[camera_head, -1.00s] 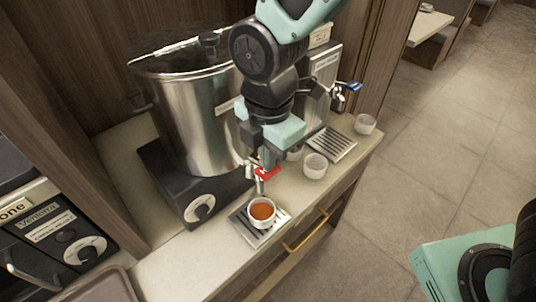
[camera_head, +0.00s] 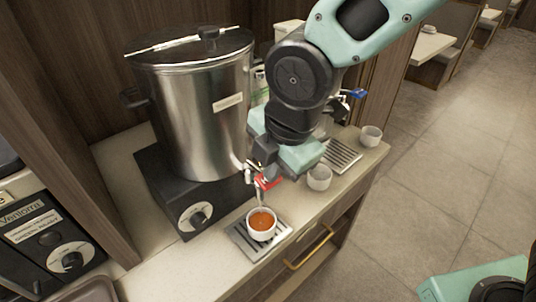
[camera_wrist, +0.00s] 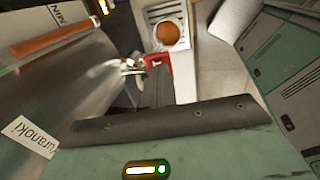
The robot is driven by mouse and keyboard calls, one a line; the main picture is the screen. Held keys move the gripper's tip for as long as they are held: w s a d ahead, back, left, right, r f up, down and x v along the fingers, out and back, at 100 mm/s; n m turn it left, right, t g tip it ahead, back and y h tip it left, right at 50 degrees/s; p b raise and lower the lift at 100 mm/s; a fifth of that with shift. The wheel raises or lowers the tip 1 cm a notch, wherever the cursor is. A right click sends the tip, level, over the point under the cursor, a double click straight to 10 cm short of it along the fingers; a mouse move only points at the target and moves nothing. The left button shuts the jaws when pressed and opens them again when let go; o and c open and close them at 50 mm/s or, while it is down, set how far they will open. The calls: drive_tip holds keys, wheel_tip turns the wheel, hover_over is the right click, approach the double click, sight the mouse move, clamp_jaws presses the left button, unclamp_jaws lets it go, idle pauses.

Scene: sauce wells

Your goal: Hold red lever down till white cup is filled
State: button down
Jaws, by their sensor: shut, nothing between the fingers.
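The white cup (camera_head: 250,231) stands upright on the drip tray under the spout of the large steel urn (camera_head: 205,120). It holds orange-brown liquid to near the rim. It also shows in the wrist view (camera_wrist: 168,34). A thin light line runs from the spout down to the cup; I cannot tell whether it is flowing liquid. The red lever (camera_head: 268,183) is on the urn's tap, above the cup; it also shows in the wrist view (camera_wrist: 158,61). My gripper (camera_head: 263,168) is shut and empty, close above the lever; whether it touches is unclear.
Two empty white cups, the nearer (camera_head: 319,178) and the farther (camera_head: 371,136), stand on the counter to the right. Another drip tray (camera_head: 342,155) lies under a blue-handled tap (camera_head: 355,94). The front edge of the counter is close to the cup's tray (camera_head: 240,238).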

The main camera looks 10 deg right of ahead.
drive_tip(key=shift+r, duration=0.1)
idle(0.5)
drive_tip(key=shift+r+p, duration=0.7)
drive_tip(key=shift+p, duration=0.15)
drive_tip(key=shift+r, duration=0.1)
